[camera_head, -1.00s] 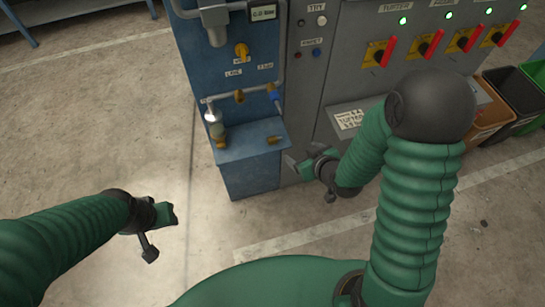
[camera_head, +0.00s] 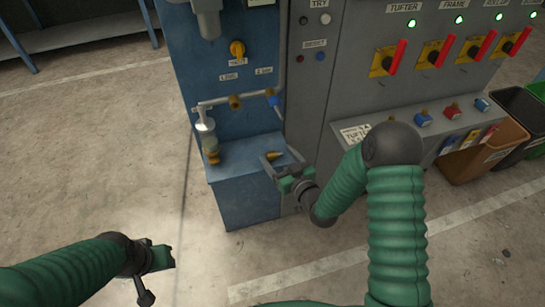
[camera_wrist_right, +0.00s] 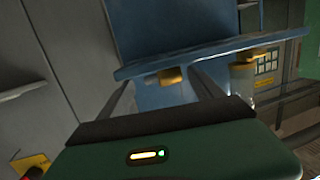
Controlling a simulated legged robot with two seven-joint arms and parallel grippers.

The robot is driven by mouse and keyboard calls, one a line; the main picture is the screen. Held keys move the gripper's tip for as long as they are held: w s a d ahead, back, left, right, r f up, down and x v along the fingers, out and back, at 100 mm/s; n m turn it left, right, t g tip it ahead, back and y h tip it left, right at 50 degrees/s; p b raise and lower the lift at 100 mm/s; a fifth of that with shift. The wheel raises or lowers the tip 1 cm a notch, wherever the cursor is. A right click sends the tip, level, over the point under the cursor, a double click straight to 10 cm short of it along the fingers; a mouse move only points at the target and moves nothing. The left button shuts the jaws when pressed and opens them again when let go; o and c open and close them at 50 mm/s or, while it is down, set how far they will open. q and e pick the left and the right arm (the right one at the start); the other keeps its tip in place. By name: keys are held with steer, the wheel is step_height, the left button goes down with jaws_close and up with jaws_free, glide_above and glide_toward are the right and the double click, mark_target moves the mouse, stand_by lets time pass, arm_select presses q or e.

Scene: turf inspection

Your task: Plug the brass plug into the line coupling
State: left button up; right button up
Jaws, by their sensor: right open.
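The brass plug (camera_head: 272,156) lies on the blue shelf (camera_head: 225,172) of the cabinet, near its right side. My right gripper (camera_head: 281,160) is open beside the shelf's right edge, its fingers pointing toward the plug and holding nothing.
A clear bottle (camera_head: 210,148) stands at the shelf's left, with a small brass piece (camera_head: 214,161) by its base. A blue-handled valve (camera_head: 271,98) is on the pipe. The grey switch panel (camera_head: 335,75) rises to the right. Bins (camera_head: 485,155) stand farther right. The floor in front is clear.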

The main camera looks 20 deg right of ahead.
mark_target(270, 148)
steer(key=x, duration=0.3)
steer(key=b+x, duration=0.1)
steer(key=x, duration=0.1)
steer(key=shift+a, duration=0.25)
steer(key=shift+r, duration=0.1)
steer(key=c, duration=1.5)
